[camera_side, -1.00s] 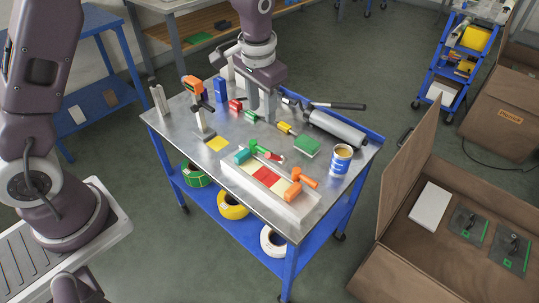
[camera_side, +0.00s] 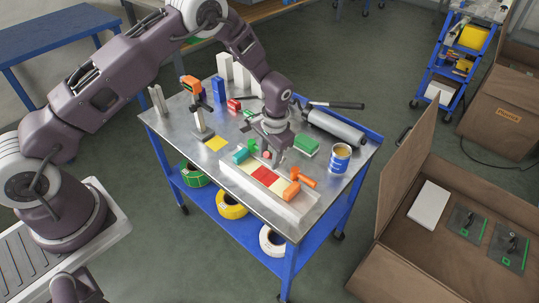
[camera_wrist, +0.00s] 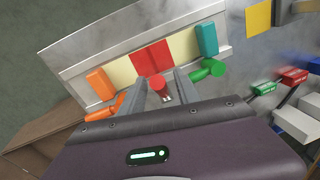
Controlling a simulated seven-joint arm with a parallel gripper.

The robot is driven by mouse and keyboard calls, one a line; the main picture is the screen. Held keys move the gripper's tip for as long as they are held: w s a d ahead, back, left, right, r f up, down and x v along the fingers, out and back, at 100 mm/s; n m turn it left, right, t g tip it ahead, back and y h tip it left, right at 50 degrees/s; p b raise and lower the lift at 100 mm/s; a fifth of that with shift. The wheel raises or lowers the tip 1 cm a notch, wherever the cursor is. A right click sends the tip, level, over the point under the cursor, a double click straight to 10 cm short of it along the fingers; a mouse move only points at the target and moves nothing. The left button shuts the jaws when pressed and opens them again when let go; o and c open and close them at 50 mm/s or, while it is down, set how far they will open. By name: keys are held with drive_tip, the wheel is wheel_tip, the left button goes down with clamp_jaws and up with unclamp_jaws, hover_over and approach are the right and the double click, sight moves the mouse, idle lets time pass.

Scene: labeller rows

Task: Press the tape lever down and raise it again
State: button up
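A pale rail (camera_side: 294,211) near the table's front edge holds a teal block (camera_side: 241,155), cream and red panels, and an orange block (camera_side: 291,190). A lever with a red round end (camera_wrist: 158,82) stands in front of the red panel (camera_wrist: 151,58). A green-ended lever (camera_wrist: 214,69) is beside the teal block and an orange lever (camera_wrist: 107,110) beside the orange one. I cannot tell which is the tape lever. My gripper (camera_wrist: 163,78) is open, its fingers either side of the red-ended lever. In the side view my gripper (camera_side: 276,154) hides part of that lever.
A white-and-blue can (camera_side: 340,159), a green block (camera_side: 305,146) and a grey roller (camera_side: 335,128) stand right of my gripper. A stand with an orange device (camera_side: 192,84) and a yellow square (camera_side: 216,143) are to the left. An open brown crate (camera_side: 395,255) is beyond the table's right side.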

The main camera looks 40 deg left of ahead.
clamp_jaws()
idle(1.3)
